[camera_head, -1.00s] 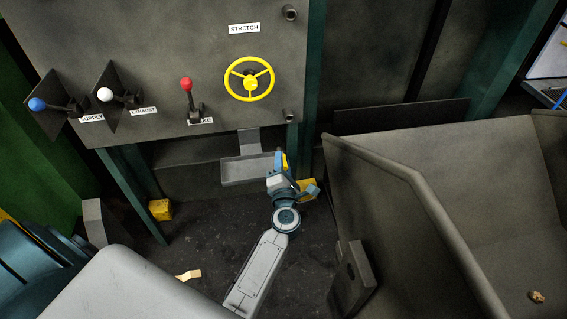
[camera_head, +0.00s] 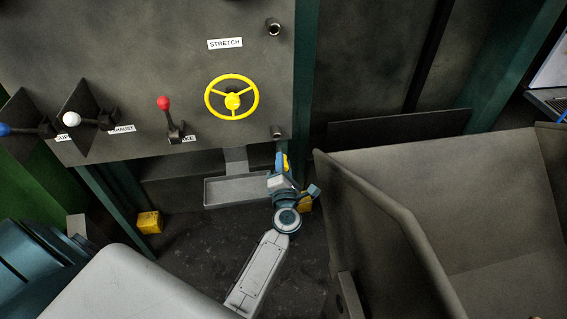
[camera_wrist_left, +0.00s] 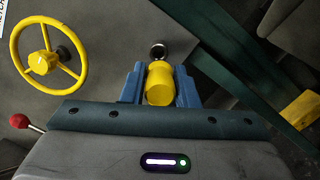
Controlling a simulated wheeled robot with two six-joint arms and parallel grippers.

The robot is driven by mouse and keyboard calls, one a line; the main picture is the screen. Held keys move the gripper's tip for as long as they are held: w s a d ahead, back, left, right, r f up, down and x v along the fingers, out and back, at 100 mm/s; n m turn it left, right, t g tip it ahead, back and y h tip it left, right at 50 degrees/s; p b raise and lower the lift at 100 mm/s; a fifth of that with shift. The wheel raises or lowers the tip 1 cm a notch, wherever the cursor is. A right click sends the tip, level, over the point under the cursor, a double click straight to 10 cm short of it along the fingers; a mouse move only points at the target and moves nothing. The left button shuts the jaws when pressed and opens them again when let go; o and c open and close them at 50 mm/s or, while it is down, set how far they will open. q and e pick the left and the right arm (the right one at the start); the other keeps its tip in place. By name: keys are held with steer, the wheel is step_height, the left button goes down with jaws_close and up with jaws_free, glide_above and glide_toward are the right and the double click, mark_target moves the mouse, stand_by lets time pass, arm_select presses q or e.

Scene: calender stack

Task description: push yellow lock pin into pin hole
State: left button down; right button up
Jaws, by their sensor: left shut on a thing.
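My left gripper (camera_head: 281,160) is shut on the yellow lock pin (camera_head: 285,163) just below the lower right corner of the grey panel. In the left wrist view the yellow lock pin (camera_wrist_left: 160,84) lies between the blue fingers (camera_wrist_left: 159,82), pointing toward the panel. The round pin hole (camera_wrist_left: 158,51) shows just beyond the fingertips, roughly in line with the pin. In the head view the lower pin hole (camera_head: 277,132) sits a little above the gripper. Whether the pin touches it I cannot tell. A similar round socket (camera_head: 274,27) is higher up. My right gripper is not in view.
A yellow handwheel (camera_head: 232,97), a red-knobbed lever (camera_head: 164,104) and a white-knobbed lever (camera_head: 72,119) stick out from the panel. A grey tray (camera_head: 236,190) hangs below it. A large metal bin (camera_head: 392,198) stands close on the right.

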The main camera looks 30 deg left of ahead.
arm_select(q)
steer(key=shift+a+x, duration=0.2)
steer(key=shift+x, duration=1.8)
steer(key=shift+s+f, duration=0.1)
steer(key=shift+s, duration=0.05)
steer(key=c, duration=1.7)
jaws_free()
steer(key=shift+c, duration=0.2)
jaws_close()
steer(key=shift+p, duration=0.35)
